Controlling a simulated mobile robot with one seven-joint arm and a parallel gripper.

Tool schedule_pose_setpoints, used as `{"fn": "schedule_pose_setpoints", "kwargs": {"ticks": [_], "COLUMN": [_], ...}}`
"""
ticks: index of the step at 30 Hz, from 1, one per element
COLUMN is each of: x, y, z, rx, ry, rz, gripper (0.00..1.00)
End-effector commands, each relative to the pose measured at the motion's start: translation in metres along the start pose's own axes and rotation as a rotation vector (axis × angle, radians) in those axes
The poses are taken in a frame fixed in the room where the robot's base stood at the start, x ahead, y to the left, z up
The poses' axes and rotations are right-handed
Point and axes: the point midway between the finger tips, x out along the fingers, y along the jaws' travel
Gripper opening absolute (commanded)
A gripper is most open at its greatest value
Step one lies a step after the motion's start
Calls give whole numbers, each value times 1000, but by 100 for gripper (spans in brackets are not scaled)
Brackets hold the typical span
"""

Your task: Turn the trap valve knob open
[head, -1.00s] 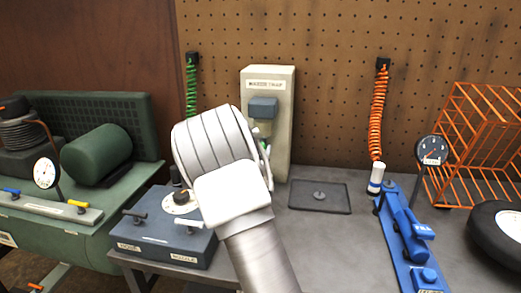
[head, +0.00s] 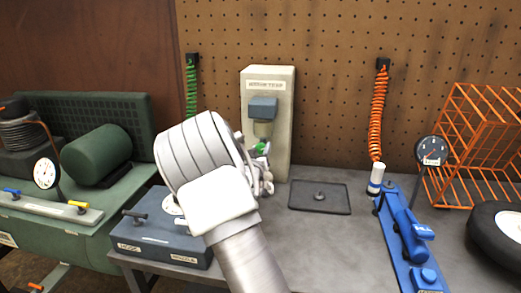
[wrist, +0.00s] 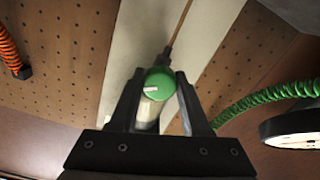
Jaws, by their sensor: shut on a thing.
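The trap unit is a tall cream panel (head: 284,132) with a blue-grey block (head: 262,107) and a cloudy bowl (head: 263,129) below it. The green trap valve knob (head: 261,148) shows at the bowl's lower end, just past my wrist. In the wrist view the round green knob (wrist: 159,84), with a small pale mark, lies between the two dark fingers. My gripper (wrist: 160,76) is shut on the knob. My white wrist hides most of the gripper in the head view. The knob's turn angle is hard to tell.
A green coiled hose (head: 192,92) hangs left and an orange one (head: 377,115) right. A blue-grey box (head: 160,240) with handles stands below my wrist. A dark tray (head: 320,198) and a blue tool (head: 405,235) lie right. The front middle bench is clear.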

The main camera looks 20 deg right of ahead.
Motion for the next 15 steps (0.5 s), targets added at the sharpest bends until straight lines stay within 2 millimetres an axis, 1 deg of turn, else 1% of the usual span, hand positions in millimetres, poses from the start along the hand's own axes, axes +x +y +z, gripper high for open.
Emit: {"fn": "schedule_pose_setpoints", "kwargs": {"ticks": [6, 15], "x": [0, 0], "y": [0, 0], "z": [0, 0], "rx": [-33, -35], "ry": [0, -1], "rz": [0, 0], "gripper": [0, 0]}}
